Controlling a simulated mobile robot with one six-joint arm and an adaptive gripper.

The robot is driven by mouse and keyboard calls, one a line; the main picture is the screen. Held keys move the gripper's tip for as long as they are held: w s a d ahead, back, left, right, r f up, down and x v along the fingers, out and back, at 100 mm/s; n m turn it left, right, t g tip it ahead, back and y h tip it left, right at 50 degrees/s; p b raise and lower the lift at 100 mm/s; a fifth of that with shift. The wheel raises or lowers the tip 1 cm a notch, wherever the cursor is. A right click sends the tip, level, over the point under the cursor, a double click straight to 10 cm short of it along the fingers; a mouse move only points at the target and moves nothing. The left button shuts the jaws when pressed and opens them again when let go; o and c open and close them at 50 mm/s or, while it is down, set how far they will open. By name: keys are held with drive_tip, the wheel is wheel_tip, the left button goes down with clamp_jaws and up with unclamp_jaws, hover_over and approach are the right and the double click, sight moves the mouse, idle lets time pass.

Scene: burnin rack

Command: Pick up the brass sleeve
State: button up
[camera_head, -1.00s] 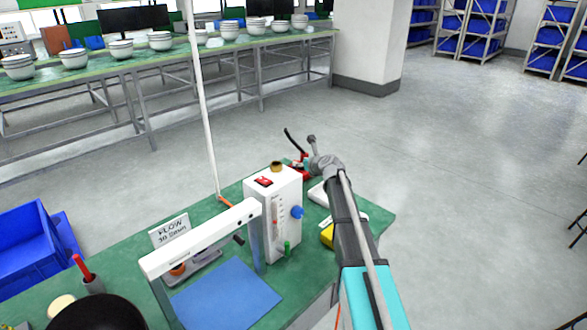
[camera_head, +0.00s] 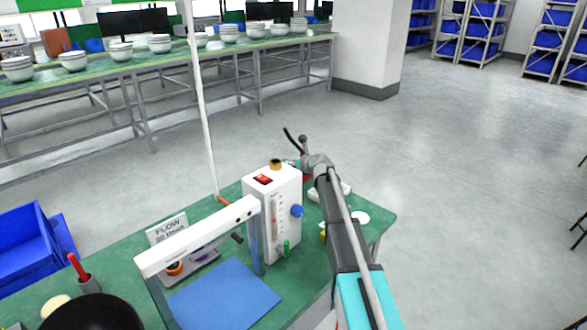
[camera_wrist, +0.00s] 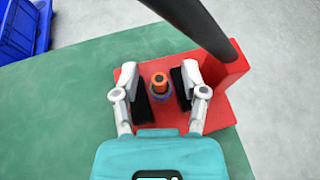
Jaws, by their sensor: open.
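In the wrist view, an upright orange-brown cylinder (camera_wrist: 159,80), which looks like the brass sleeve, stands in a darker blue-grey ring on a red fixture (camera_wrist: 128,76). My gripper (camera_wrist: 162,92) is open above the fixture, with its dark finger pads on either side of the cylinder. I cannot tell whether they touch it. In the head view, my wrist hides the cylinder and most of the red fixture. A separate brass-coloured fitting (camera_head: 276,164) sits on top of the white flow meter box (camera_head: 284,200).
A thick black lever (camera_wrist: 196,25) rises from the red fixture, close to my right finger. The green bench (camera_head: 118,254) also carries a white frame (camera_head: 196,238), a blue mat (camera_head: 224,294) and a sign (camera_head: 168,230). Blue bins (camera_head: 28,243) stand at the left.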

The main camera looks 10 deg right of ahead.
clamp_jaws()
idle(0.3)
drive_tip(key=shift+r, duration=0.25)
wheel_tip(320, 180, up, 4)
drive_tip(key=p, duration=0.4)
drive_tip(key=shift+s+f, duration=0.1)
drive_tip(key=shift+f, duration=0.05)
drive_tip(key=s+d, duration=0.3)
drive_tip(key=s, duration=0.5)
drive_tip(key=s+d, duration=0.4)
drive_tip(key=s, duration=0.4)
drive_tip(key=shift+s+f, duration=0.25)
drive_tip(key=shift+f, duration=0.1)
